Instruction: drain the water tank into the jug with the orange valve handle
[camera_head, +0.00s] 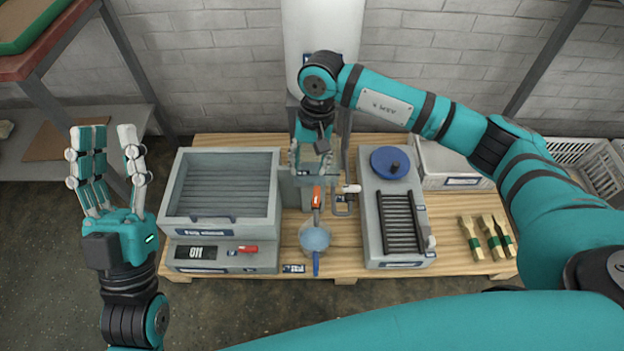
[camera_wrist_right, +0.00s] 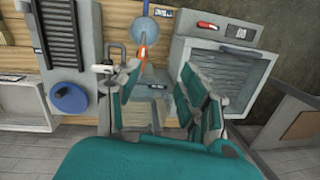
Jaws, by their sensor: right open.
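The orange valve handle (camera_head: 317,197) stands at the front of a grey block-like tank (camera_head: 294,192); it points toward the jug. In the right wrist view the handle (camera_wrist_right: 142,54) shows just beyond the fingers. The round jug (camera_head: 314,239) with a blue grip sits in front of the handle; its top looks pale blue, and I cannot tell how full it is. It also shows in the right wrist view (camera_wrist_right: 144,29). My right gripper (camera_head: 312,162) is open above the tank, just behind the handle. My left gripper (camera_head: 110,145) is open and empty at far left.
A slatted basin unit (camera_head: 222,235) with a display and red switch stands left of the jug. A grey unit (camera_head: 372,225) with a blue knob (camera_head: 390,162) stands right. A white column (camera_head: 322,25) rises behind.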

